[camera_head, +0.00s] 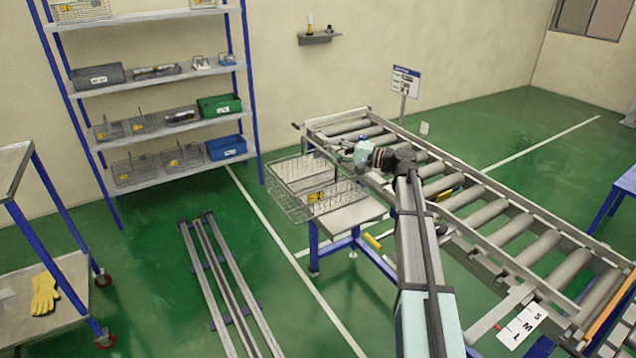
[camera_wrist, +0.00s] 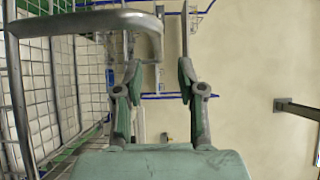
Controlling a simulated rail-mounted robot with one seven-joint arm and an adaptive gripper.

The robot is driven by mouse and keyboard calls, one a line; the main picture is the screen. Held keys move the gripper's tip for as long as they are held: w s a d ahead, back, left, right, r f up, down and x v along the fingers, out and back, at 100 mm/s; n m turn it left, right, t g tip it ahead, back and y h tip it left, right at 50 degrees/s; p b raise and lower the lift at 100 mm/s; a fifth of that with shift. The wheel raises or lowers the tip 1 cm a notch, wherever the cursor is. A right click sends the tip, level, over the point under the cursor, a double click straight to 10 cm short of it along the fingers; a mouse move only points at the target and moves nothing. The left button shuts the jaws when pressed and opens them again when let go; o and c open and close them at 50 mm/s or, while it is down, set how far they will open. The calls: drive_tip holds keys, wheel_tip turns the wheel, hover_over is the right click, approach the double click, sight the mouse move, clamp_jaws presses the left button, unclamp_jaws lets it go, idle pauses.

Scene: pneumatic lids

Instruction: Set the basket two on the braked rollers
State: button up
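The label looks like a 2, but is small. The basket is above or on a small grey stand (camera_head: 350,216); I cannot tell if it rests there. My gripper (camera_head: 362,150) is at the basket's right side, by the conveyor's edge. In the wrist view my gripper's fingers (camera_wrist: 158,82) are apart. The bent grey handle bar (camera_wrist: 85,22) reaches in from the left to between the fingertips. The basket's mesh (camera_wrist: 60,95) fills the left side.
Shelves (camera_head: 150,85) at the left back hold several baskets and bins. A cart with yellow gloves (camera_head: 45,292) stands at the far left. A sign (camera_head: 405,80) stands behind the conveyor.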

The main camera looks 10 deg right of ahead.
sight(318, 147)
drive_tip(key=p+x, duration=0.2)
drive_tip(key=x, duration=0.2)
drive_tip(key=shift+w+a, duration=0.1)
drive_tip(key=shift+a, duration=0.35)
drive_tip(key=shift+w+a, duration=0.15)
drive_tip(key=shift+a, duration=0.1)
clamp_jaws()
